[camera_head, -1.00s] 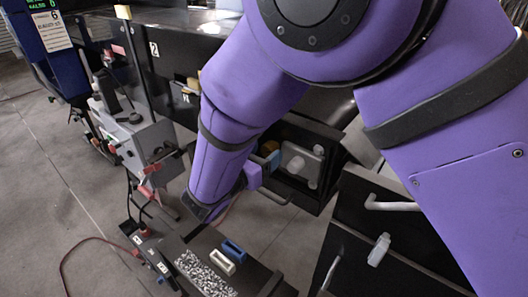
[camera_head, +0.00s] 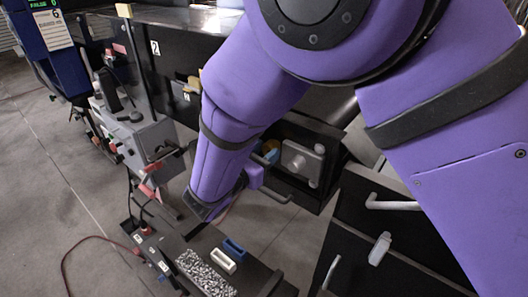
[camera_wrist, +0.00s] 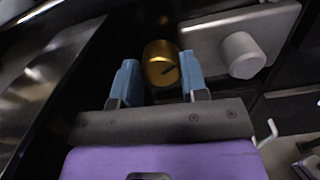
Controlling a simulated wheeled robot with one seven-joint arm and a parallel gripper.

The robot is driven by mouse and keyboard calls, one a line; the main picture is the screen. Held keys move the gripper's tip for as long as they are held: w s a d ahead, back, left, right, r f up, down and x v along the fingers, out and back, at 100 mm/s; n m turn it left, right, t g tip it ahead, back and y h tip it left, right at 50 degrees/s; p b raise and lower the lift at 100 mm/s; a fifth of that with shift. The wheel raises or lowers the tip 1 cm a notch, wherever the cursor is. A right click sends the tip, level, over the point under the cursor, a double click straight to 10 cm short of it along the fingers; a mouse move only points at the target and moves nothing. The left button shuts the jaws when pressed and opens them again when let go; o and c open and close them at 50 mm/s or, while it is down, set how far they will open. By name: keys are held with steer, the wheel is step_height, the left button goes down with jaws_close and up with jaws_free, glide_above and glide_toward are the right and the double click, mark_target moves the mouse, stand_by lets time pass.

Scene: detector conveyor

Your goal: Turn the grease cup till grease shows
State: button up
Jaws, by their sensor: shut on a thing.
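No grease is visible around the cup from here. In the head view my purple arm hides most of my gripper, with only a bit of blue showing beside the open black housing (camera_head: 328,195).
Right of the cup is a grey plate (camera_wrist: 205,32) with a round grey knob (camera_wrist: 243,55). A black cabinet with a pale handle (camera_head: 392,204) stands at right. A black bench with a blue block (camera_head: 235,248) and a white block (camera_head: 223,262) is below.

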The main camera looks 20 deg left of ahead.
steer(key=m, duration=0.4)
steer(key=shift+s+d+f+m, duration=0.1)
steer(key=shift+m, duration=1.4)
steer(key=o, duration=0.9)
steer(key=v, duration=1)
steer(key=shift+s, duration=0.4)
